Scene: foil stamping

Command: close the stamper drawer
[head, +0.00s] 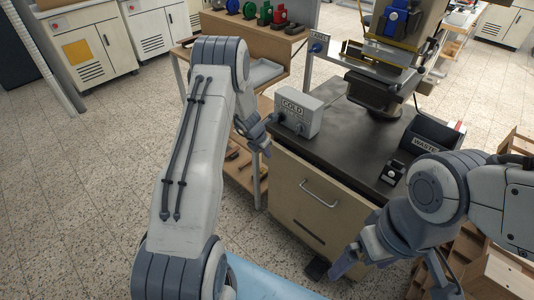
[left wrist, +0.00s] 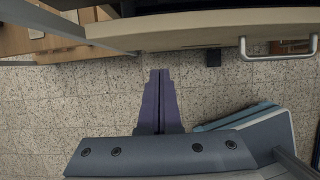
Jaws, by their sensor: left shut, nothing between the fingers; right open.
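The stamper drawer has a beige front (head: 300,195) with a metal bar handle (head: 319,193), set below the dark worktop of the stamper bench. I cannot tell from here how far it stands out. In the left wrist view its handle (left wrist: 279,55) shows at the upper right, with the beige front (left wrist: 200,28) along the top. My left gripper (head: 265,146) is at the bench's left front corner, left of the handle. Its dark fingers (left wrist: 160,75) are shut, empty and apart from the handle. My right gripper (head: 338,270) is low in front of the bench, open, its fingers partly hidden.
A grey COLD box (head: 298,114) stands on the worktop's left edge, near my left gripper. The stamping press (head: 375,90) and a black WASTE bin (head: 433,136) stand behind. A wooden shelf (head: 243,165) is close on the left. Speckled floor is clear farther left.

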